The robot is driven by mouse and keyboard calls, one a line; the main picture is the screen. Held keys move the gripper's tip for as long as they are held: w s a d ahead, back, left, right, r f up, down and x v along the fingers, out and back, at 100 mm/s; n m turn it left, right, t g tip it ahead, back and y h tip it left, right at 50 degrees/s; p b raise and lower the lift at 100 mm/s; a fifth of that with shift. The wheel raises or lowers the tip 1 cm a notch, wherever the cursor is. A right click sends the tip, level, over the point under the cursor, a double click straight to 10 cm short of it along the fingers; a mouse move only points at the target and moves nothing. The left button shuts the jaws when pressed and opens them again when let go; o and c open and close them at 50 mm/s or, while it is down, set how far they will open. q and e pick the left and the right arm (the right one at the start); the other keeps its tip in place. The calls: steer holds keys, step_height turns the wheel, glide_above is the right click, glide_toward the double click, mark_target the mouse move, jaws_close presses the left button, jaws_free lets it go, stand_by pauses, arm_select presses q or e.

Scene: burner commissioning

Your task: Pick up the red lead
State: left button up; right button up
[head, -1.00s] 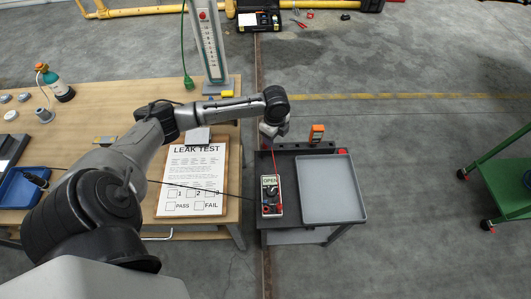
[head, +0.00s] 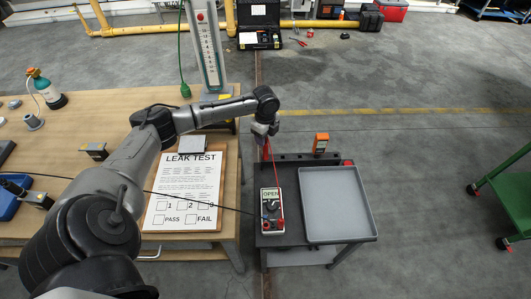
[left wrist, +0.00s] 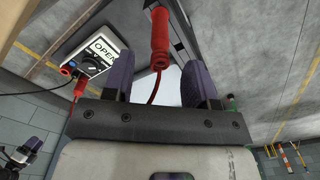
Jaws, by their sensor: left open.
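The red lead (left wrist: 160,40) has a red probe handle that appears between and beyond my open left fingers in the left wrist view. Its thin wire hangs in a curve below the handle. My left gripper (left wrist: 161,80) has a purple finger on each side of the handle, with no clear contact. In the head view, my left gripper (head: 262,141) is over the back of the small cart. A red wire (head: 272,170) runs from near it down to the multimeter (head: 271,209), whose display reads OPEN.
The dark cart (head: 290,238) carries a grey tray (head: 338,205) right of the multimeter. An orange device (head: 320,142) stands at its back edge. The wooden bench (head: 110,165) with a leak test sheet (head: 183,190) is left. A black lead (head: 205,199) crosses toward the multimeter.

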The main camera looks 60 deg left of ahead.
mark_target(265, 148)
arm_select(q)
steer(key=shift+f+b, duration=1.3)
steer(key=shift+f, duration=2.65)
steer(key=shift+c, duration=1.3)
jaws_close()
steer(key=shift+r, duration=0.15)
